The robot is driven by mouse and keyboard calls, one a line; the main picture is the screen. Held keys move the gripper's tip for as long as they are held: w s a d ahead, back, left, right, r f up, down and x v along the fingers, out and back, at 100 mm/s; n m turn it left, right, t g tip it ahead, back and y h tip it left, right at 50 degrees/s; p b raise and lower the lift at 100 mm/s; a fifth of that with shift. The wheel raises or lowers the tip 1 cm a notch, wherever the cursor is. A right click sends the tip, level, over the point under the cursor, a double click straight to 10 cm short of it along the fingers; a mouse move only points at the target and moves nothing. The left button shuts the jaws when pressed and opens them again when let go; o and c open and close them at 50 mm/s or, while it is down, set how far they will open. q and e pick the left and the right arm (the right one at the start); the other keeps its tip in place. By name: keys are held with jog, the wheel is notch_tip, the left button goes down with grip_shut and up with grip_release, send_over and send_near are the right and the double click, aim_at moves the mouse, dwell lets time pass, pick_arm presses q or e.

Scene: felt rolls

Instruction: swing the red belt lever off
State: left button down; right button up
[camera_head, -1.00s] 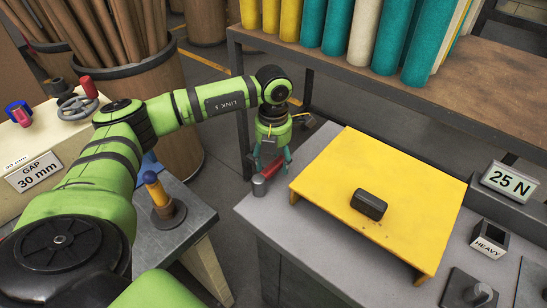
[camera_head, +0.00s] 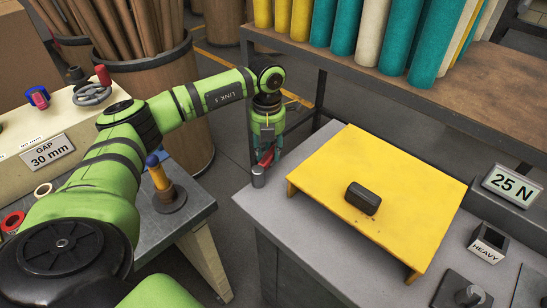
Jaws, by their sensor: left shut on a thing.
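The red belt lever (camera_head: 267,159) shows as a small red piece between the fingers of my left gripper (camera_head: 265,161). It is at the far left corner of the grey bench, just above and behind a short grey metal post (camera_head: 258,178). My left gripper points down and is shut on the lever. The fingers hide much of the lever, so its full length and exact angle are hard to tell. My right gripper is not in view.
A yellow raised plate (camera_head: 390,185) with a dark block (camera_head: 362,198) stands right of the post. A wooden shelf (camera_head: 400,85) with felt rolls is behind. The bench front left is clear.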

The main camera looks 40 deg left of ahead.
pick_arm(q)
jog(key=s+a+n+p, duration=0.1)
jog(key=s+a+n, duration=0.3)
jog(key=n, duration=0.7)
jog(key=shift+a, duration=0.35)
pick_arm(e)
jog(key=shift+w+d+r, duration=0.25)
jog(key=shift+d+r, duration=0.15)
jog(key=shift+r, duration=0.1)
pick_arm(q)
jog(key=c, duration=0.8)
grip_release()
notch_tip(320, 180, up, 12)
jog(key=shift+r, duration=0.1)
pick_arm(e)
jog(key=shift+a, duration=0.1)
